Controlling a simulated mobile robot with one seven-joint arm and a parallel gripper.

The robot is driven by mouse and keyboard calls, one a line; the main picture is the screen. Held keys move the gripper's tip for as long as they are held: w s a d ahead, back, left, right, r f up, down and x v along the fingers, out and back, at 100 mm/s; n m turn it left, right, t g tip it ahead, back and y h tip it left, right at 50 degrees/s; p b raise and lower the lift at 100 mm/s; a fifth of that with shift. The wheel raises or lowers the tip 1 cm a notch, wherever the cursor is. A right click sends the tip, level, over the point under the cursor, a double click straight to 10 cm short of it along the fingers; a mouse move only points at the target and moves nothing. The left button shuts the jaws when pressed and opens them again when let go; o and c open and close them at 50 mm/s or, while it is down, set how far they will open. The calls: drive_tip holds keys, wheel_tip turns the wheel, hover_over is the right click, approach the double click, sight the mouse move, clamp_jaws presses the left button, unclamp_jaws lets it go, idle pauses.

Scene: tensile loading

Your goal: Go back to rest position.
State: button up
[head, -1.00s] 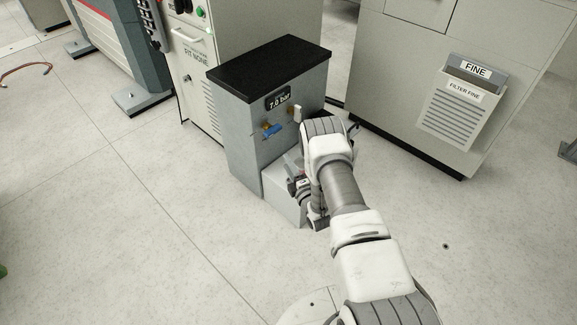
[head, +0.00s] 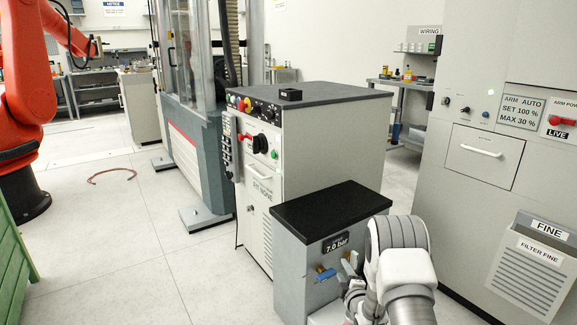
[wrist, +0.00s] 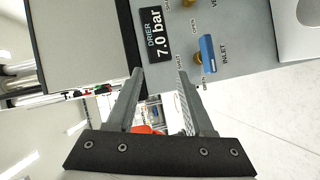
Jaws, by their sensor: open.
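The grey drier cabinet (head: 291,272) with a black top stands low in the middle of the head view. Its display reads 7.0 bar. A blue-handled valve (head: 325,274) sits on its front; the wrist view shows this handle (wrist: 207,53) beside the word INLET. My gripper (wrist: 158,82) is open, with nothing between its fingers. It is close to the drier's front panel, near the valves; I cannot tell the exact gap. In the head view my arm is at the bottom right and mostly hides the gripper.
A white control cabinet (head: 335,135) stands behind the drier. A large grey cabinet (head: 465,225) with a FILTER FINE panel is at right. An orange robot arm (head: 25,100) and green bench (head: 12,255) are at left. The floor (head: 120,240) between is largely clear.

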wheel_tip(320, 180, up, 14)
drive_tip(key=s+m+g+h, duration=0.1)
drive_tip(key=m+g, duration=0.1)
drive_tip(key=m, duration=0.2)
drive_tip(key=s+r+m+g+h, duration=0.1)
drive_tip(key=s+r+m+g, duration=0.25)
drive_tip(key=s+r, duration=0.65)
drive_tip(key=s+a+r+m+g, duration=0.2)
drive_tip(key=s+r+m, duration=0.25)
drive_tip(key=s, duration=1.15)
drive_tip(key=s+a+r+m+g, duration=0.1)
drive_tip(key=s+r+m+g, duration=0.3)
drive_tip(key=s, duration=1.3)
wheel_tip(320, 180, up, 27)
drive_tip(key=t+p, duration=0.1)
drive_tip(key=p, duration=2.7)
drive_tip(key=shift+a+m+p, duration=0.2)
drive_tip(key=shift+m+p, duration=0.1)
